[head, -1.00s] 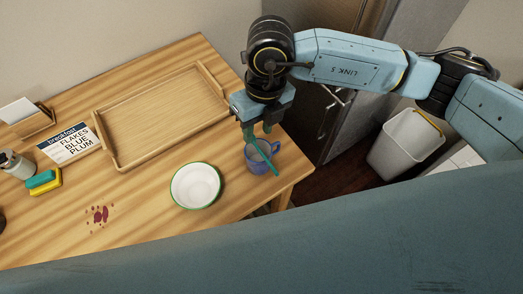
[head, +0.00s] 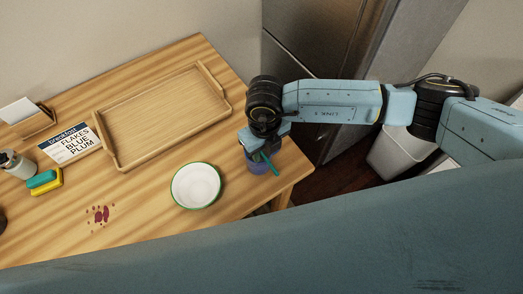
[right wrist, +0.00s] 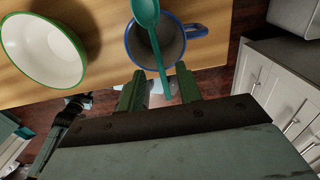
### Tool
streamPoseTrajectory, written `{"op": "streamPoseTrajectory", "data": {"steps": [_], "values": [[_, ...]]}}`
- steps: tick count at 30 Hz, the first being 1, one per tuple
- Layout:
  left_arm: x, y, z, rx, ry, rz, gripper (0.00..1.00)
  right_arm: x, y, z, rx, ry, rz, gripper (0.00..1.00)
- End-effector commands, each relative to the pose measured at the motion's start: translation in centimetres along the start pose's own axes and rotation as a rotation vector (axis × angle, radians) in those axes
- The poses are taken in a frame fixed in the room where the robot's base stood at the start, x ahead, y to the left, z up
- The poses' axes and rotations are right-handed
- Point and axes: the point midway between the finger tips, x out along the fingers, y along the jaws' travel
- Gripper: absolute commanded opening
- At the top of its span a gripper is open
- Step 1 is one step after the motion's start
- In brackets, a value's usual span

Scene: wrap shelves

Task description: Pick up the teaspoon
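The teal teaspoon (head: 268,161) is at the blue mug (head: 257,168) near the table's right edge. In the right wrist view the teaspoon's bowl end (right wrist: 146,12) overlaps the rim of the mug (right wrist: 133,48), and its thin handle crosses the mug's opening towards my gripper. I cannot tell how deep it sits. My right gripper (head: 264,149) is right over the mug. In the right wrist view its two green fingers (right wrist: 159,74) are apart, with the handle between them and visible space on both sides. My left gripper is not in view.
A white green-rimmed bowl (head: 196,186) stands left of the mug. A wooden tray (head: 160,115) lies behind. A breakfast card (head: 68,143), sponges (head: 43,181) and a red stain (head: 101,214) are at left. A bin (head: 394,152) stands beyond the table on the right.

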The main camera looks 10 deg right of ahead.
Motion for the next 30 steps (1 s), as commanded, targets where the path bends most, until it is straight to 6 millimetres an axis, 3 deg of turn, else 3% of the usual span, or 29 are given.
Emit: {"op": "streamPoseTrajectory", "data": {"steps": [4,11,19,30], "values": [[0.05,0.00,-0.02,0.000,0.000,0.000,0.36,1.40,-0.09,0.02,0.001,-0.001,-0.002,0.35],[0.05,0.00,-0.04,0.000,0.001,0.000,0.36,1.52,-0.09,0.03,0.001,-0.001,-0.001,0.35],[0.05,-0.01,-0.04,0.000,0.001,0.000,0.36,1.49,-0.08,0.03,0.001,-0.001,-0.001,0.01],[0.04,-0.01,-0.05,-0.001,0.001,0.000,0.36,1.18,-0.09,0.06,0.000,-0.002,0.000,0.00]]}}
